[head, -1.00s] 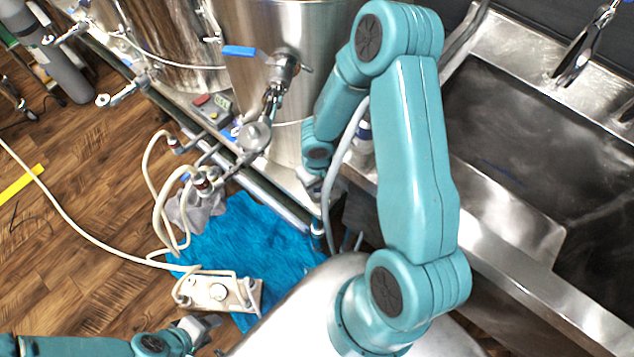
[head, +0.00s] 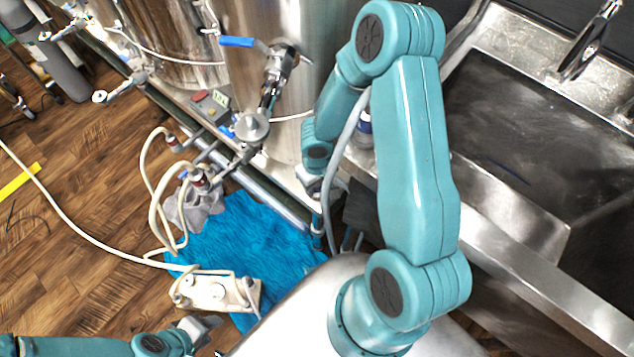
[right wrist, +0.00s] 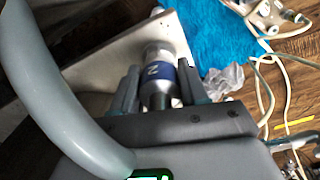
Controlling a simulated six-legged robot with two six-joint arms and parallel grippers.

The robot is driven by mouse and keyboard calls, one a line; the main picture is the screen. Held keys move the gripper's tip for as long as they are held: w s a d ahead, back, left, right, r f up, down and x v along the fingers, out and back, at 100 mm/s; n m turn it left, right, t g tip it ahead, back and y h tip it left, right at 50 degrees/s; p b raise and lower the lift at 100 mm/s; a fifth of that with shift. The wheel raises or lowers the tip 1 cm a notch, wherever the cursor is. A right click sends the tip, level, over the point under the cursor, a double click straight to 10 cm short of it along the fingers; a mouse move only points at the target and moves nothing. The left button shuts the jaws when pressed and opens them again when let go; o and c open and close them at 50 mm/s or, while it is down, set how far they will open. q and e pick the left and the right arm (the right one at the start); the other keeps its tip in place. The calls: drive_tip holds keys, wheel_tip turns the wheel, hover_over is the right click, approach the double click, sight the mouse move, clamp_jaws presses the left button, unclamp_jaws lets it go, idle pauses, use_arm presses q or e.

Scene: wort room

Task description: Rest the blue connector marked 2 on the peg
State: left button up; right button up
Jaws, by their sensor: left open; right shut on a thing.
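The blue connector marked 2 (right wrist: 156,72) is a metal cylinder with a blue band and a white 2. In the right wrist view it sits between the two dark fingers of my right gripper (right wrist: 158,82), which is shut on it. A pale metal plate (right wrist: 105,62) lies behind it; I cannot tell whether they touch. I cannot clearly make out the peg. My left gripper (head: 207,327) is open and empty at the lower left.
Steel tanks (head: 270,85) with valves stand behind. A steel sink (head: 530,130) fills the right. Open floor (head: 80,270) is at left.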

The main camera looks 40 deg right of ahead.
drive_tip(key=shift+f+b, duration=0.35)
drive_tip(key=o, duration=1.2)
wheel_tip(320, 180, up, 15)
drive_tip(key=p, duration=0.5)
drive_tip(key=shift+p, duration=0.35)
drive_tip(key=shift+r, duration=0.7)
